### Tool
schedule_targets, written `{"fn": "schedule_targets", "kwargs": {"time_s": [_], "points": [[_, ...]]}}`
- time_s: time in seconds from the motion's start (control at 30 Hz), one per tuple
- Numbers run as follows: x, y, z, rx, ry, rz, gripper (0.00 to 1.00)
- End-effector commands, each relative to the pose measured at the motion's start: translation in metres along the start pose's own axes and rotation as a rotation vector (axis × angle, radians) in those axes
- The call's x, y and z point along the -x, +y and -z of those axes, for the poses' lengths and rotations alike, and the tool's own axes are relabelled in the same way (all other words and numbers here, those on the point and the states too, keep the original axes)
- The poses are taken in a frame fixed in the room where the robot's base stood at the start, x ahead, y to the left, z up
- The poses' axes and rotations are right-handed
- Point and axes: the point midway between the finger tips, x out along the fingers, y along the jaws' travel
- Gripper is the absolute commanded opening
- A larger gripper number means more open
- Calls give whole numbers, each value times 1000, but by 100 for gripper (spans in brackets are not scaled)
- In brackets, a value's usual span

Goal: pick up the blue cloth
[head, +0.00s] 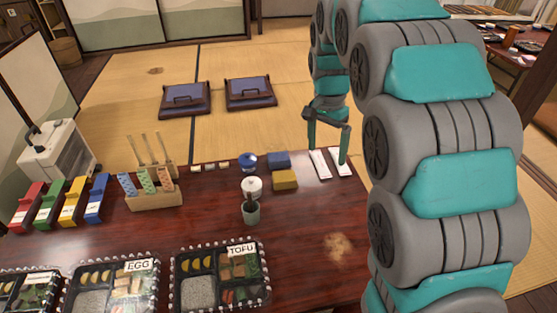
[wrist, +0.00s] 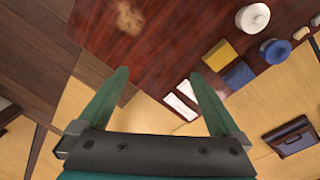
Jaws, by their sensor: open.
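The blue cloth (head: 279,158) looks like a small folded blue block on the dark red table, just behind a matching yellow one (head: 285,180). The blue cloth also shows in the wrist view (wrist: 239,75), to the right of my gripper's fingers and outside them. My gripper (head: 328,152) is open and empty above the table's far right part, to the right of the blue cloth. In the wrist view its two fingers (wrist: 160,75) are spread apart.
Two white strips (head: 320,164) lie below my gripper. A blue lidded pot (head: 248,161) stands just left of the blue cloth, with a white lidded jar (head: 252,187) and grey cup (head: 250,213) nearer. Lunch trays (head: 219,276) fill the front. A brown stain (head: 338,247) marks the right.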

Motion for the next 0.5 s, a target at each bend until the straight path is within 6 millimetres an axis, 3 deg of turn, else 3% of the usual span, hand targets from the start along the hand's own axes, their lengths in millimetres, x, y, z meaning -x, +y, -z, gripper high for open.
{"fn": "schedule_targets", "kwargs": {"time_s": [0.2,0.5], "points": [[-26,-73,37,-159,13,13,100],[-74,-167,66,-374,14,46,100]]}}
